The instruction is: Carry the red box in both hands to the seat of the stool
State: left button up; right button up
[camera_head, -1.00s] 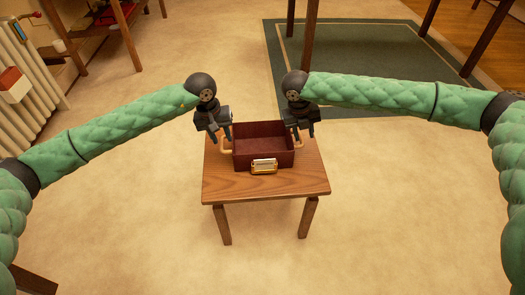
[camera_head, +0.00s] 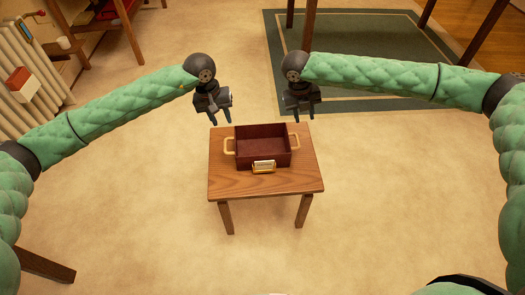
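The red box (camera_head: 263,155) is an open, dark red tray with a light handle at each side and a label holder on its front. It rests upright on the wooden seat of the stool (camera_head: 265,184) and looks empty. My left gripper (camera_head: 221,121) is open and empty, above and behind the box's left handle (camera_head: 229,146). My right gripper (camera_head: 304,119) is open and empty, above and behind the right handle (camera_head: 295,142). Both grippers are apart from the box.
A white radiator (camera_head: 27,80) stands at the left, with a shelf unit (camera_head: 132,33) behind it. A green rug (camera_head: 385,48) with dark furniture legs lies at the back right. Beige floor (camera_head: 390,190) around the stool is clear.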

jog(key=d+p+v, duration=0.3)
jog(key=p+v, duration=1.1)
jog(key=v, duration=1.2)
jog(key=shift+w+r, duration=0.15)
jog(key=shift+r, duration=0.25)
jog(key=shift+d, duration=0.1)
